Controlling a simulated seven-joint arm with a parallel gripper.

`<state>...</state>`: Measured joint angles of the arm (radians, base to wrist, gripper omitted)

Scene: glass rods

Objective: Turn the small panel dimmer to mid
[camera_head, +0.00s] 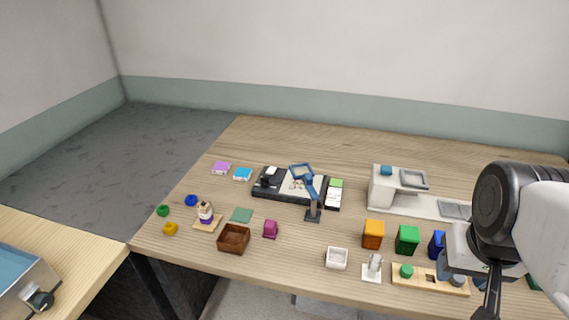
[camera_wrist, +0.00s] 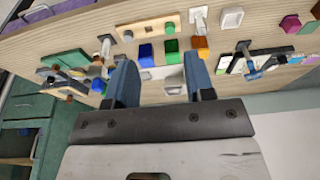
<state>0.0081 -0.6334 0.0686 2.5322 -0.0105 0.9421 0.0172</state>
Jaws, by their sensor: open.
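A small wooden panel (camera_head: 432,287) lies near the front right edge of the table. It carries a green knob (camera_head: 406,271), a dark slot and a grey-blue round knob (camera_head: 457,282); I cannot tell which is the dimmer, nor its setting. In the wrist view the panel (camera_wrist: 150,24) is at the top, with the green knob (camera_wrist: 170,27) to the right and the grey knob (camera_wrist: 128,36) to the left. My gripper (camera_wrist: 159,65) is open and empty, apart from the panel. In the head view my arm covers the area right of the panel.
Orange (camera_head: 373,234), green (camera_head: 407,240) and blue (camera_head: 437,244) blocks stand just behind the panel. A white upright fitting (camera_head: 373,268) and a white cup (camera_head: 336,258) are to its left. A white coffee-machine-like unit (camera_head: 382,190) stands farther back. Bare table lies at the back.

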